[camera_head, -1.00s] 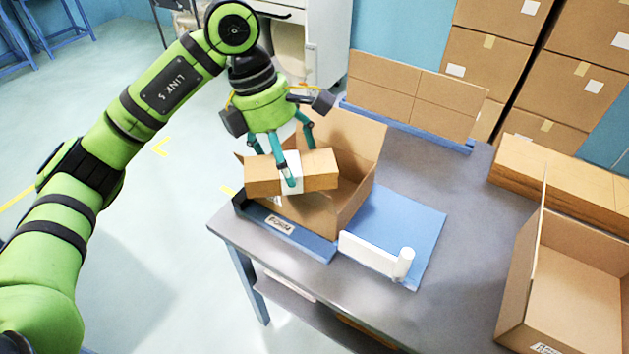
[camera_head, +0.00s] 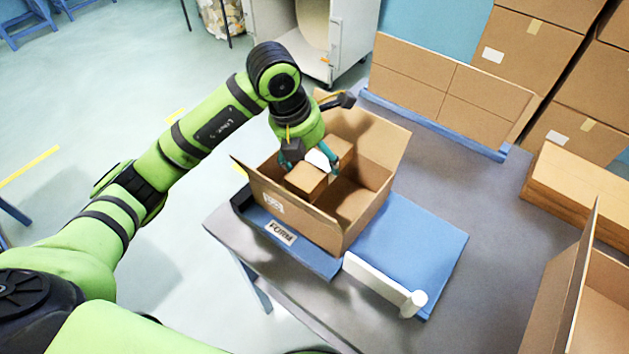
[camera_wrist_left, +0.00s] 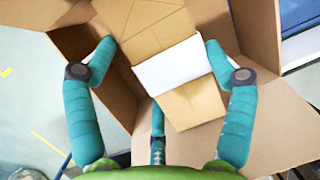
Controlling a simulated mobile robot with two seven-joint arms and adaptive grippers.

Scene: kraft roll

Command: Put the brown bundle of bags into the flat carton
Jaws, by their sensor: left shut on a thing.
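The brown bundle of bags (camera_head: 307,180) has a white band around its middle. My left gripper (camera_head: 313,163) is shut on it and holds it inside the open carton (camera_head: 333,222) on the table. The bundle's near end shows below the carton's rim, on the left side of the box; the wrist partly hides the rest. In the left wrist view the bundle (camera_wrist_left: 155,25) and its white band (camera_wrist_left: 172,64) lie between the fingers (camera_wrist_left: 160,75). I cannot tell whether the bundle touches the carton's floor. My right gripper is not in view.
A blue mat (camera_head: 425,240) with a white upright strip and roller (camera_head: 385,284) lies right of the carton. Another open carton (camera_head: 590,300) stands at the right edge. Flat cardboard (camera_head: 440,90) stands in a blue rack behind. Grey table (camera_head: 490,200) is bare between them.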

